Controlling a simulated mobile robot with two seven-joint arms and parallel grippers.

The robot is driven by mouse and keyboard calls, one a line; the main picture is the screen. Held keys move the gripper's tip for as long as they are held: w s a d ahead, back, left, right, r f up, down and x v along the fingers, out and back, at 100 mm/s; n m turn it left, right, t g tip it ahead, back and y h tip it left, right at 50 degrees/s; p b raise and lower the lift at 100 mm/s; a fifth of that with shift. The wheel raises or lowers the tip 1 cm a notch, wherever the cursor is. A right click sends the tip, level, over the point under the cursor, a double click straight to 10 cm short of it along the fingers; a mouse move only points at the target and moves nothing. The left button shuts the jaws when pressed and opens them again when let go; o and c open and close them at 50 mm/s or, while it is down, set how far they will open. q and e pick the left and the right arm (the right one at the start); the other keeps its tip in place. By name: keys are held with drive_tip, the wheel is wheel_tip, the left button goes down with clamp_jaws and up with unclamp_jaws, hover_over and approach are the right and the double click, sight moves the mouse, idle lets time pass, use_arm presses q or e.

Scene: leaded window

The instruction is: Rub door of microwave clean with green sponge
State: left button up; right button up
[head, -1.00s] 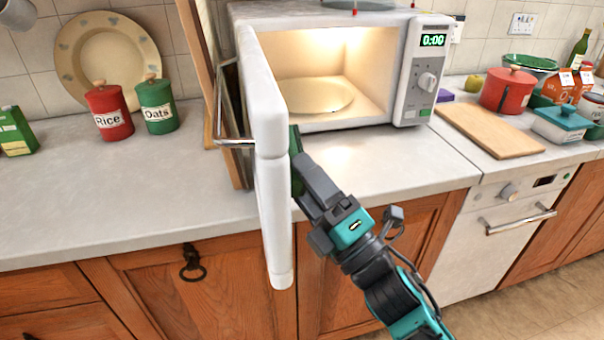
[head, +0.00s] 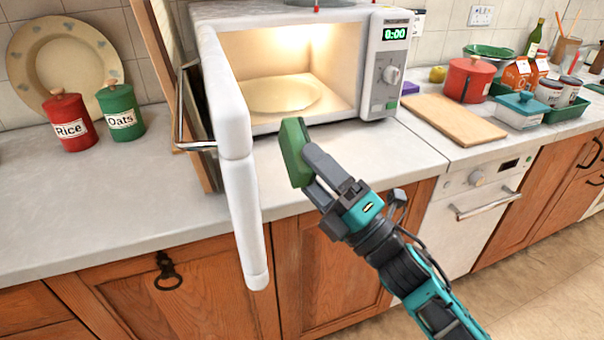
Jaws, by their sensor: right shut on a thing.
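The microwave (head: 384,70) stands on the counter with its inside lit and its display reading 0:00. Its white door (head: 240,190) is swung wide open toward me, seen nearly edge-on, so its inner face is mostly hidden. My right gripper (head: 308,165) is shut on the green sponge (head: 293,150). The sponge is held upright in front of the microwave opening, to the right of the door, with a visible gap between them. My left gripper is not in view.
A wooden cutting board (head: 453,119) lies right of the microwave, near a red pot (head: 468,79) and a teal-lidded dish (head: 519,110). Red Rice (head: 70,122) and green Oats (head: 121,112) canisters stand left. The door's metal handle (head: 182,120) juts left.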

drive_tip(key=shift+d, duration=0.1)
drive_tip(key=shift+w+d, duration=0.25)
drive_tip(key=shift+d, duration=0.4)
drive_tip(key=shift+w+d, duration=0.25)
drive_tip(key=shift+d, duration=0.4)
